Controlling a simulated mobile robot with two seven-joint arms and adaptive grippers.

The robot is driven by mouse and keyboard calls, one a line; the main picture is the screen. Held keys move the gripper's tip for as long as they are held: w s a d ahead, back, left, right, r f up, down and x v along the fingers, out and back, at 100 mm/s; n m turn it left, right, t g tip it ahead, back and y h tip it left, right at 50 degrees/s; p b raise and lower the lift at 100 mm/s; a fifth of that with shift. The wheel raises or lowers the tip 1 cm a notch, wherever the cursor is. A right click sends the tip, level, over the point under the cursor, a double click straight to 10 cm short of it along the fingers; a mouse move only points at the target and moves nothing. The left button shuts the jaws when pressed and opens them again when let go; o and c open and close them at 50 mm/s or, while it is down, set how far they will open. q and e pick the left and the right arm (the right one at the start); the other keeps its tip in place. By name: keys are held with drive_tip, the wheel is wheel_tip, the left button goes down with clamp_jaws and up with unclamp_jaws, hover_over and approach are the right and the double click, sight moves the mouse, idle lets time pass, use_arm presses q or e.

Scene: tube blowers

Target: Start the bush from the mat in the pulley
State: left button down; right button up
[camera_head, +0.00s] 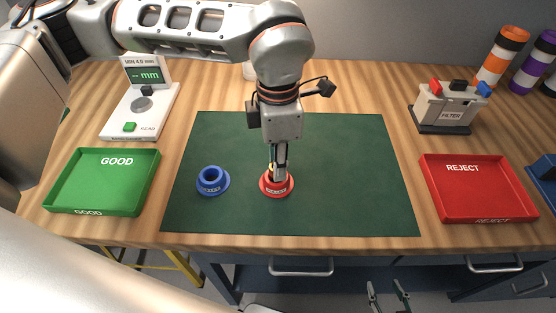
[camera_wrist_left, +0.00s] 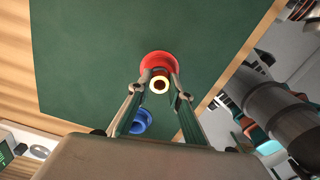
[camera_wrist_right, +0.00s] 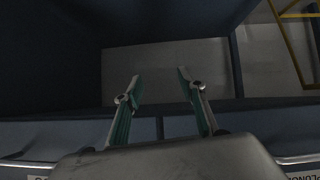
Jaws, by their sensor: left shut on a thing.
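A red pulley (camera_head: 265,186) stands flange down on the green mat (camera_head: 340,165), right of a blue pulley (camera_head: 212,181). My left gripper (camera_head: 279,175) points down over the red pulley, its fingers shut on a small yellowish bush (camera_head: 271,167). In the left wrist view the bush (camera_wrist_left: 159,85) shows as a pale ring between the fingertips, lined up with the red pulley (camera_wrist_left: 157,60); how deep it sits in the bore is hidden. The blue pulley (camera_wrist_left: 141,121) is also there. My right gripper (camera_head: 388,295) is open and empty, below the table's front edge.
A green GOOD tray (camera_head: 103,180) lies left of the mat and a red REJECT tray (camera_head: 478,188) right of it. A gauge with a display (camera_head: 140,105) stands back left, a FILTER device (camera_head: 447,107) back right. The mat's right half is clear.

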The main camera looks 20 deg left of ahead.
idle(0.5)
use_arm(q)
drive_tip(key=shift+f+b, duration=0.55)
drive_tip(key=shift+f, duration=0.2)
idle(0.3)
drive_tip(key=c, duration=1.8)
unclamp_jaws()
drive_tip(key=shift+o, duration=0.2)
drive_tip(key=shift+r, duration=0.1)
wheel_tip(320, 180, up, 12)
